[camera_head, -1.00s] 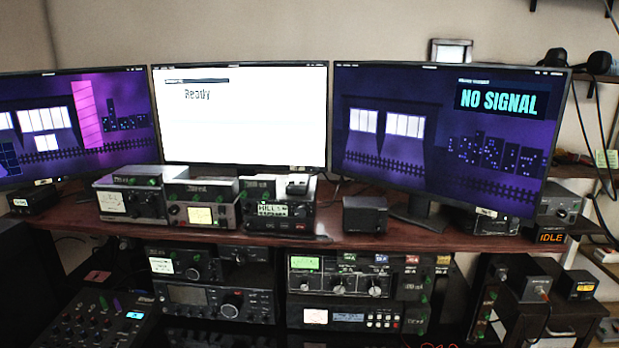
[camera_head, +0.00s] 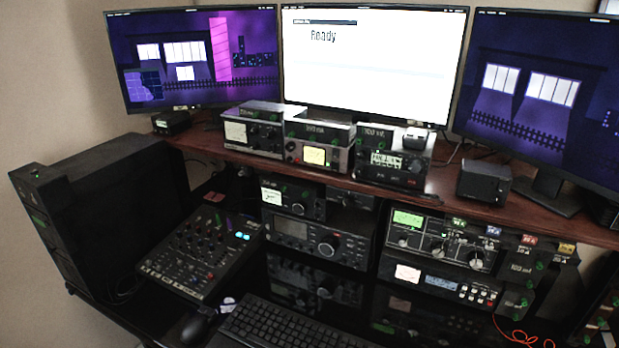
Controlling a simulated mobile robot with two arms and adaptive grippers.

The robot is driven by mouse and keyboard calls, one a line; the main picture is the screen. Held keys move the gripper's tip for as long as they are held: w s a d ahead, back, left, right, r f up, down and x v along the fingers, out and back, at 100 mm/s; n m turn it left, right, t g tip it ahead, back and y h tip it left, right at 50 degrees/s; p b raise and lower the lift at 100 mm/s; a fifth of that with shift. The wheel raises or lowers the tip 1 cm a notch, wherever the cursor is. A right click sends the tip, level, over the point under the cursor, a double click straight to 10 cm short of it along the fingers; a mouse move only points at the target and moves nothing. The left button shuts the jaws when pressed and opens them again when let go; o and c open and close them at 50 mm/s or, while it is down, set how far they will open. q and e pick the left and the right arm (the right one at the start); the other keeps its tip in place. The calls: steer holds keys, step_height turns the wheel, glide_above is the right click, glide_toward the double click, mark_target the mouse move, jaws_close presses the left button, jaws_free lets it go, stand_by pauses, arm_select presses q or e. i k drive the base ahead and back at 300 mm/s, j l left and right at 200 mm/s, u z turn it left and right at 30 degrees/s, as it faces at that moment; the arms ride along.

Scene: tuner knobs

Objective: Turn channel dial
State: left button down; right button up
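Several radio units with knobs show in the head view; I cannot tell which knob is the channel dial. A black transceiver (camera_head: 318,240) under the shelf has a large round knob (camera_head: 328,246) on its front. To its right, a tuner unit (camera_head: 425,238) has a green lit display and several round knobs with pale pointers. On the shelf, a small radio (camera_head: 392,160) with a lit display stands right of two meter units (camera_head: 252,133) (camera_head: 316,150). Neither of my grippers is in view.
Three monitors (camera_head: 372,60) stand along the back of the wooden shelf (camera_head: 440,190). A mixer (camera_head: 200,250), a mouse (camera_head: 197,328) and a keyboard (camera_head: 285,335) lie on the dark desk. A black tower (camera_head: 110,215) stands at left. An orange cable (camera_head: 522,338) lies at lower right.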

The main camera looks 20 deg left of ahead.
mark_target(299, 207)
steer(key=u, duration=0.7)
steer(key=l+u, duration=0.1)
steer(key=l, duration=0.35)
